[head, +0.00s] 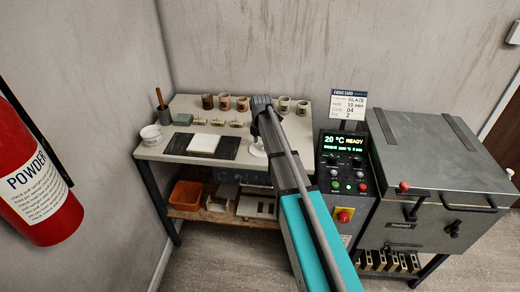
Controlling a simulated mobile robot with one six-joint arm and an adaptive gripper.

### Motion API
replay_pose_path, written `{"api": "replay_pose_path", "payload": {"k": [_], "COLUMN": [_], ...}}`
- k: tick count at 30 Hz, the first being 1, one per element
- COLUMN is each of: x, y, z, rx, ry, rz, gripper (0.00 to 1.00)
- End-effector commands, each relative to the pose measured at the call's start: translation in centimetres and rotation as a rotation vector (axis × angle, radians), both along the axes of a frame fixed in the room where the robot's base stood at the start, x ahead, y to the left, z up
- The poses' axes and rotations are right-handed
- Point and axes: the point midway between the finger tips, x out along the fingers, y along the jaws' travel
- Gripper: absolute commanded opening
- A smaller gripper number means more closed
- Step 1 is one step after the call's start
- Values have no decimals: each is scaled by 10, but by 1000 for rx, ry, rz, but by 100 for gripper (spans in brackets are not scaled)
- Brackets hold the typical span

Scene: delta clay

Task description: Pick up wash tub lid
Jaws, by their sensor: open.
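A small round white tub (152,135) stands at the left front of the worktable. Its top looks pale, but I cannot tell whether a lid sits on it. I cannot clearly make out a separate wash tub lid. My gripper (257,128) is above the right part of the table, well to the right of the tub. It is open, and I see nothing held in it. A white object (257,150) shows just below my gripper, partly hidden, and I cannot tell what it is. My teal and grey arm hides part of the table's right end.
A white square slab (204,143) lies on a dark mat (175,144). Several cups (243,104) and small stands are behind it. A brush pot (163,115) and green block (183,119) stand back left. A kiln (440,160) with control box is on the right.

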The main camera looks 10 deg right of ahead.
Motion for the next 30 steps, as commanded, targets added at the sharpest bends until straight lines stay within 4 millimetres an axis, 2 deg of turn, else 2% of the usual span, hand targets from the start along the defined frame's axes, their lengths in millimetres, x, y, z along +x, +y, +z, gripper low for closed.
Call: {"api": "replay_pose_path", "payload": {"k": [6, 18, 30], "x": [0, 0, 0], "y": [0, 0, -1], "z": [0, 0, 1], "rx": [0, 0, 0], "ry": [0, 0, 0], "rz": [0, -1, -1], "gripper": [78, 5, 4]}}
